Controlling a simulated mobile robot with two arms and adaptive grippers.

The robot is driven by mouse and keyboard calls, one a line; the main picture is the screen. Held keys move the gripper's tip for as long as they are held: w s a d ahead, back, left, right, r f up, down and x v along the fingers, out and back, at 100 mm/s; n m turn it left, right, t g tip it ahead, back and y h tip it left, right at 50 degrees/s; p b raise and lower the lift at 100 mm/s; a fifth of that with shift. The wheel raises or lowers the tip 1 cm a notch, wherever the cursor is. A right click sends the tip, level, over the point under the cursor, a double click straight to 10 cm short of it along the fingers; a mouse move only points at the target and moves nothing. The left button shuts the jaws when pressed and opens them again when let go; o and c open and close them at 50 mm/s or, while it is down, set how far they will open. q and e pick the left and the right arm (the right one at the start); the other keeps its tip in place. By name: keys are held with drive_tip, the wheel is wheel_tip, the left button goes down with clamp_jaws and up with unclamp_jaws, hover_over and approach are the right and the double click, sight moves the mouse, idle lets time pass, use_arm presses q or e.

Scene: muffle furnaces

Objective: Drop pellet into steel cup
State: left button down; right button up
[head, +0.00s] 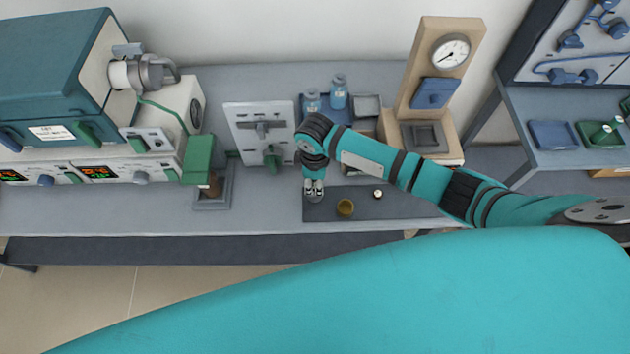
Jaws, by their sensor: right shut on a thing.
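My right gripper (314,189) points straight down over the left part of a dark mat (372,210) on the bench. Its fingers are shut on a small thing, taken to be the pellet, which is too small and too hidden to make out. A grey round rim, seemingly the steel cup (315,199), shows right below the fingertips. I cannot tell whether the fingers touch it. A brass-coloured cup (345,207) stands on the mat to the right of the gripper. My left gripper is not in view.
A small pale round item with a dark centre (378,194) stands on the mat further right. Blue bottles (338,92) stand on a tray behind my right arm. A wooden gauge stand (440,70) is at the back right, furnaces (60,80) at the left.

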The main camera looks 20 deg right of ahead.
idle(0.5)
drive_tip(key=shift+f, duration=0.75)
idle(0.8)
drive_tip(key=shift+f+p, duration=0.1)
drive_tip(key=shift+p, duration=0.25)
idle(0.5)
drive_tip(key=o, duration=0.8)
drive_tip(key=shift+c, duration=0.2)
drive_tip(key=shift+d, duration=0.1)
drive_tip(key=shift+r, duration=0.2)
wheel_tip(320, 180, up, 12)
drive_tip(key=shift+f, duration=0.2)
